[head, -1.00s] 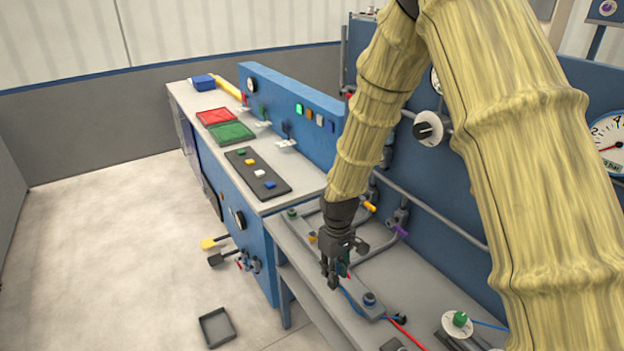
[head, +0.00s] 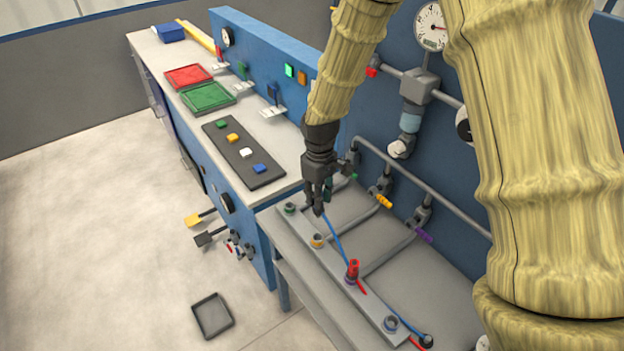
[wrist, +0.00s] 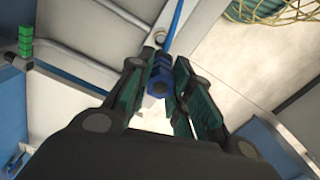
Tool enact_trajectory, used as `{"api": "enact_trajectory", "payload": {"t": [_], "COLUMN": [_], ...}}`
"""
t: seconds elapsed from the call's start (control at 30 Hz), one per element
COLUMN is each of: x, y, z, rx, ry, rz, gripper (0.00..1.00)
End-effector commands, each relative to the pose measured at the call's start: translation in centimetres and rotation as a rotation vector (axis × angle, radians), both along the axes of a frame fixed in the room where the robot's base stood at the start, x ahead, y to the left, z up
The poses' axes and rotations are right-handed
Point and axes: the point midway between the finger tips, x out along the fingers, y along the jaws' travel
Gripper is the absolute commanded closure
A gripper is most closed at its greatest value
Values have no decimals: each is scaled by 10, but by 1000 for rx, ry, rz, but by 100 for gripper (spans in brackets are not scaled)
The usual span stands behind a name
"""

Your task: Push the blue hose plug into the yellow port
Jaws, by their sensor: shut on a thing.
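My gripper (head: 317,208) is shut on the blue hose plug (wrist: 159,75), which shows between the fingers in the wrist view; in the head view the fingers hide most of it. The blue hose (head: 337,238) runs from the gripper down to the right. The yellow port (head: 317,240) is a ring on the grey bar, just below the fingertips in the head view. The plug appears above the bar and apart from the port. The port's opening is hard to make out.
The grey bar (head: 335,265) also carries a green port (head: 290,208), a purple-ringed port with a red plug (head: 353,269) standing in it, and a blue port (head: 390,323). Pipes with coloured valve handles run behind. A dark tray (head: 212,316) lies on the floor.

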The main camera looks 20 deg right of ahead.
Motion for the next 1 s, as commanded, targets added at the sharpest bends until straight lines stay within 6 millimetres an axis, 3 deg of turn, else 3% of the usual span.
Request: {"api": "enact_trajectory", "payload": {"t": [0.27,1.0], "x": [-2,2], "y": [0,0], "z": [-9,-86], "rx": [0,0], "ry": [-3,2], "rz": [0,0], "gripper": [100,100]}}
